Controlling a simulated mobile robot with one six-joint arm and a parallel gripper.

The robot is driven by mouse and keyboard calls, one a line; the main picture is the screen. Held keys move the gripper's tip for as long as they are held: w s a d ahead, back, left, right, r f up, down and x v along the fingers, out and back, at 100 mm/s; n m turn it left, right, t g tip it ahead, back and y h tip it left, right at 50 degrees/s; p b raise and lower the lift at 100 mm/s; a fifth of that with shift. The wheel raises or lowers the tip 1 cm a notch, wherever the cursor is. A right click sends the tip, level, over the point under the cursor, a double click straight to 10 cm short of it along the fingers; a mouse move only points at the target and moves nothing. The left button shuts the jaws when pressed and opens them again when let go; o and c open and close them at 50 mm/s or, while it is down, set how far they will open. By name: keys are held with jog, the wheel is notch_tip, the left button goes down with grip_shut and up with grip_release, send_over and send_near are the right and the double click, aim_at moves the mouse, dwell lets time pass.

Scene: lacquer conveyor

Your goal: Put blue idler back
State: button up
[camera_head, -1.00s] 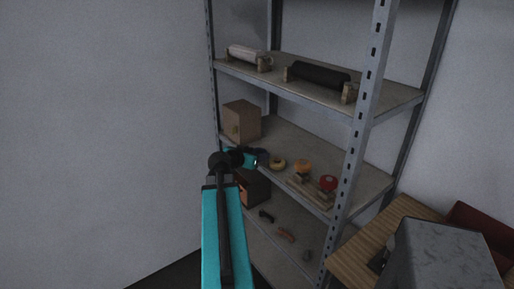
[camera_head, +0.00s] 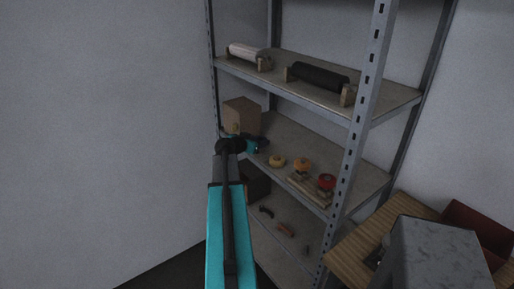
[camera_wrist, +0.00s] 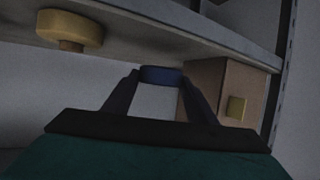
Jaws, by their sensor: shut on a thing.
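My gripper (camera_wrist: 161,82) is shut on the blue idler (camera_wrist: 161,74), a short dark blue disc held between the fingertips. In the head view my gripper (camera_head: 256,145) is at the left part of the middle shelf, in front of the cardboard box; the blue idler cannot be made out clearly there. A yellow idler (camera_head: 277,161) stands to the right of my gripper; a yellow disc on a short stem also shows at upper left in the wrist view (camera_wrist: 70,30). An orange idler (camera_head: 302,164) and a red idler (camera_head: 327,181) stand further right. The blue idler's seat is not clearly visible.
The cardboard box (camera_head: 242,117) stands close behind my gripper. A wooden rack (camera_head: 308,190) lies at the shelf's front edge. The upper shelf (camera_head: 305,92) holds a pale roller and a black roller (camera_head: 318,77). A metal upright (camera_head: 362,110) stands at right.

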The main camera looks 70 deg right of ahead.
dwell(0.4)
jog(key=shift+f+p, duration=0.9)
jog(key=shift+f, duration=0.85)
jog(key=shift+f, duration=0.1)
jog(key=o, duration=1.2)
jog(key=shift+o, duration=0.2)
jog(key=shift+w+a+r+b, duration=0.1)
jog(key=shift+a+r+b, duration=0.2)
jog(key=shift+a, duration=0.25)
jog(key=b+v, duration=0.3)
jog(key=v, duration=0.7)
jog(key=shift+a+r, duration=0.15)
jog(key=shift+a, duration=0.2)
jog(key=shift+w, duration=0.1)
